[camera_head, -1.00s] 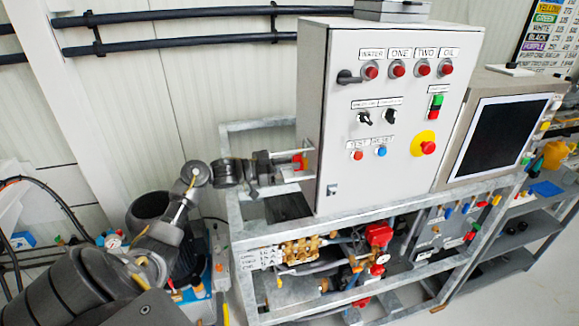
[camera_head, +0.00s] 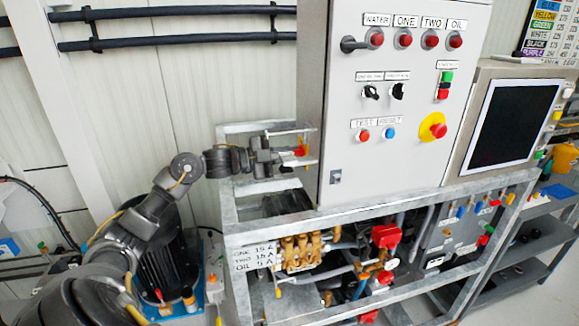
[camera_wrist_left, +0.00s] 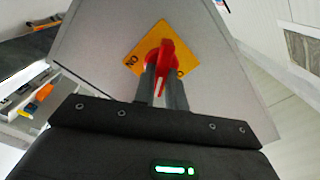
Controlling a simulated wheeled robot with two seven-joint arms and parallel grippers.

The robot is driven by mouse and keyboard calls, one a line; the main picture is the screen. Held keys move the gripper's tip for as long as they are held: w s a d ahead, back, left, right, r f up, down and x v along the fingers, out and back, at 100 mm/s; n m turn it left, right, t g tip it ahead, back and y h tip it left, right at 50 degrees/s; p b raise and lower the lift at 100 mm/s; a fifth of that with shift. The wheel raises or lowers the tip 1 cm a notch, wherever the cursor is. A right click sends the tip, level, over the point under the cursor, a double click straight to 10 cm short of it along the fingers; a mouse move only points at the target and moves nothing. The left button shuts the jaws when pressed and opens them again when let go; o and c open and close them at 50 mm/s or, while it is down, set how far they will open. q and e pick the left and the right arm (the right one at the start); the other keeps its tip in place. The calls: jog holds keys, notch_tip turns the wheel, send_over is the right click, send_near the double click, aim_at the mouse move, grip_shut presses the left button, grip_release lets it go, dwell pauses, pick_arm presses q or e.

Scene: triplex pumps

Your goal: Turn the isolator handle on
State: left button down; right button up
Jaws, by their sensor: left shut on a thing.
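The isolator handle (camera_wrist_left: 166,56) is red and sits on a yellow plate (camera_wrist_left: 137,56) on the side of the grey control cabinet. In the left wrist view my left gripper (camera_wrist_left: 162,85) has both fingers close together on the handle, one on each side, and it is shut on it. In the head view my left gripper (camera_head: 300,151) reaches the cabinet's left side, with a bit of the red handle (camera_head: 300,152) showing between its fingers. The cabinet (camera_head: 345,120) shows its front face with lamps and switches. My right gripper is not in view.
A metal frame (camera_head: 235,235) carries the cabinet, with pump parts and valves inside it. A dark screen panel (camera_head: 513,120) stands to the right. Pipes (camera_head: 190,14) run along the wall behind. There is open space left of the cabinet, above the frame.

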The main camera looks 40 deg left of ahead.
pick_arm(q)
jog(key=m+b, duration=0.6)
jog(key=shift+f+m+b, duration=0.25)
jog(key=shift+m+b, duration=0.05)
jog(key=shift+m, duration=0.1)
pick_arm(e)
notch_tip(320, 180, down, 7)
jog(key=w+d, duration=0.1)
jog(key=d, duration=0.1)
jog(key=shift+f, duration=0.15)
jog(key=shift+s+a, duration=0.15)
pick_arm(q)
jog(key=c, duration=1.4)
grip_release()
jog(key=shift+c, duration=0.2)
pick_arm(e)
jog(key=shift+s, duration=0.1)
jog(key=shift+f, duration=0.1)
